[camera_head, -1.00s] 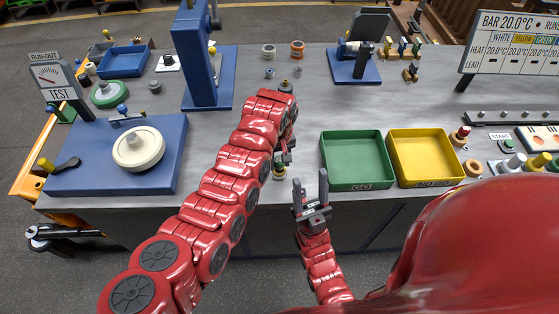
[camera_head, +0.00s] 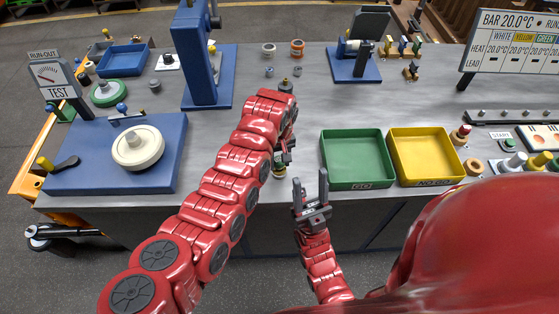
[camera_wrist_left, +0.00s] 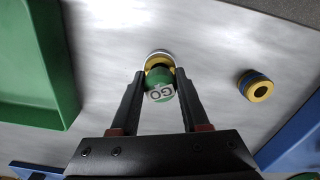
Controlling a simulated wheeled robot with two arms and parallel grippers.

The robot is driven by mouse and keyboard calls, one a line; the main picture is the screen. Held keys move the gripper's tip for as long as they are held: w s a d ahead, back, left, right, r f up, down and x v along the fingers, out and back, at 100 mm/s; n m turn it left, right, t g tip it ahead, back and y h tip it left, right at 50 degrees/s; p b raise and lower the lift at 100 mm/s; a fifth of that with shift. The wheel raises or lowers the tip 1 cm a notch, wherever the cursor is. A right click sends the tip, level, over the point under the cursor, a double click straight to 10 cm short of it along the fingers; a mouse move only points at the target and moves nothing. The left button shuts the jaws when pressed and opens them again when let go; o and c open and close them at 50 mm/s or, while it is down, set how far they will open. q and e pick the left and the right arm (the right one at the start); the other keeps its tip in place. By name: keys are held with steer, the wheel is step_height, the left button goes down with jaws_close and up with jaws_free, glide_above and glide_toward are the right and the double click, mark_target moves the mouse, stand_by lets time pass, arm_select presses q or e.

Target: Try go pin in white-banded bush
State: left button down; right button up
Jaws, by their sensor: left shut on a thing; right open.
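My left gripper (camera_wrist_left: 158,88) is shut on the go pin (camera_wrist_left: 160,82), whose green end marked GO faces the left wrist camera. Just beyond the pin in that view is the white-banded bush (camera_wrist_left: 157,54), a brass ring with a pale band, partly covered by the pin. Whether the pin's tip is inside the bore or only over it, I cannot tell. In the head view the left gripper (camera_head: 285,158) is low over the table's front part, with a small brass-and-dark piece (camera_head: 279,171) at it. My right gripper (camera_head: 310,182) is open and empty before the table's front edge.
A blue-banded brass bush (camera_wrist_left: 257,86) stands apart on the table. A green tray (camera_head: 357,187) and a yellow tray (camera_head: 430,181) lie right of the left gripper. A blue base with a white disc (camera_head: 60,178) is on the left. Bare table (camera_head: 340,110) lies behind the trays.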

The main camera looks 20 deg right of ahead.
arm_select(q)
steer(key=shift+r, duration=0.2)
steer(key=shift+r, duration=1.4)
steer(key=shift+r+p, duration=0.3)
steer(key=shift+r, duration=2.2)
steer(key=shift+w, duration=0.1)
